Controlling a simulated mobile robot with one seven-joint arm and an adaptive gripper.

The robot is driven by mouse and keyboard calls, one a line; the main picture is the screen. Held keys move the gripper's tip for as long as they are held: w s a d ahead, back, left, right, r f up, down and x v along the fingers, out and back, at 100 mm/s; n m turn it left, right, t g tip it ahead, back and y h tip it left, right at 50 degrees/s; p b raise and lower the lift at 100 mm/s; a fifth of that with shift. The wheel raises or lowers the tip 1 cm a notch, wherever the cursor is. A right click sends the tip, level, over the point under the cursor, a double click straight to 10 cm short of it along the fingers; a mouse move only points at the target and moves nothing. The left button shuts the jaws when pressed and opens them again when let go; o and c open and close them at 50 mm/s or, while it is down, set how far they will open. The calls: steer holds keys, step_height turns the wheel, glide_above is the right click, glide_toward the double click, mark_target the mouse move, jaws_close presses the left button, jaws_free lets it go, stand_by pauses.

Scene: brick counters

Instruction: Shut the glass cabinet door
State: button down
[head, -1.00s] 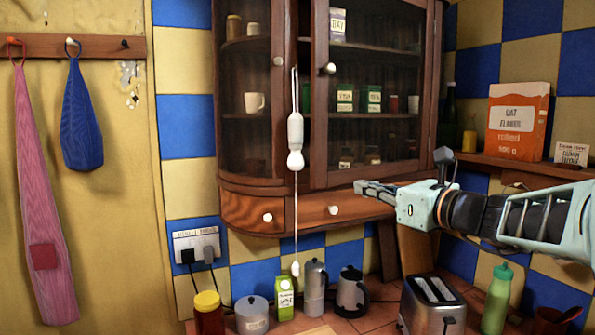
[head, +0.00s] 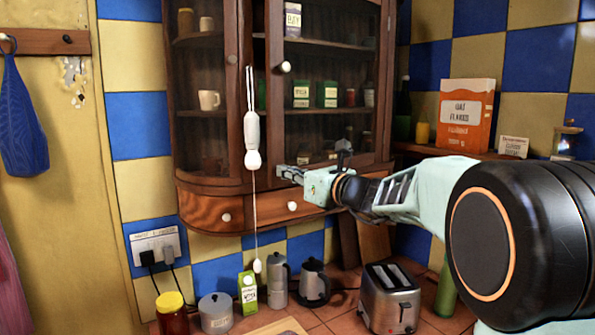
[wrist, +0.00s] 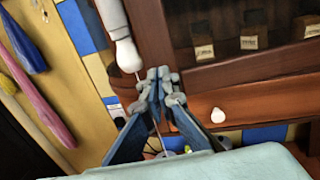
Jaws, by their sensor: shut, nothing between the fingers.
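The glass cabinet (head: 310,183) hangs on the wall, with dark wood frames and shelves behind glass. Its right glass door (head: 275,100) has a white knob (head: 285,67) on the left stile. A dark gap shows between that stile and the left section, so the door seems slightly ajar. My gripper (head: 281,172) is shut and empty, in front of the cabinet's lower edge near the drawer. In the wrist view my closed fingertips (wrist: 158,78) lie below the door's bottom left corner; I cannot tell whether they touch it.
A white pull handle (head: 252,140) on a cord hangs before the cabinet, close left of my gripper. Below stand a jar (head: 172,315), a canister (head: 216,313), a green carton (head: 248,293), a moka pot (head: 279,284), a kettle (head: 313,283) and a toaster (head: 390,297).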

steer(key=shift+w+a, duration=0.2)
